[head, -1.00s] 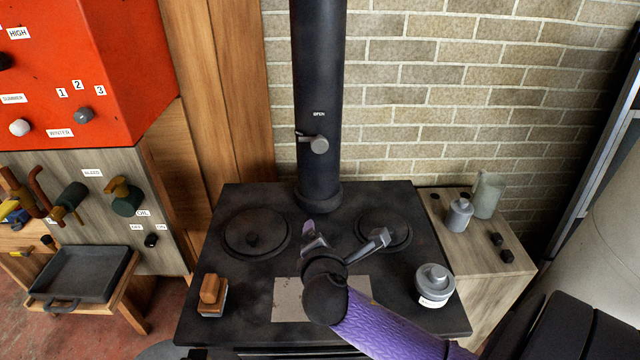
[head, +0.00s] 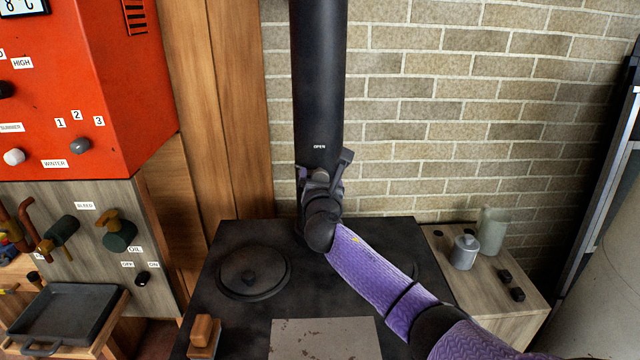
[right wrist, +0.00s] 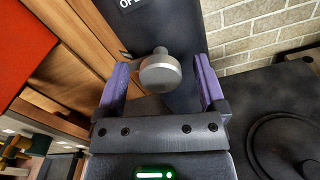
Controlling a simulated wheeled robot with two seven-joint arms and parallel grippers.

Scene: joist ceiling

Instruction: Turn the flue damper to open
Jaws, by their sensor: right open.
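The black flue pipe (head: 320,80) rises from the back of the stove, with a small OPEN label (head: 319,147) on its front. The grey damper knob (head: 320,174) sits below that label, mostly hidden by my gripper in the head view. In the right wrist view the round metal knob (right wrist: 160,75) lies between the fingers, with a visible gap on each side. My right gripper (head: 324,165) is open around the knob, one finger on either side, and not closed on it. The damper's lever is hidden now. My left gripper is out of view.
The stove top (head: 230,316) is below, with a round lid (head: 253,270) and a wooden-handled block (head: 203,335). A side cabinet at right holds a grey canister (head: 464,252) and a jug (head: 492,232). A brick wall (head: 450,120) stands behind the pipe.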

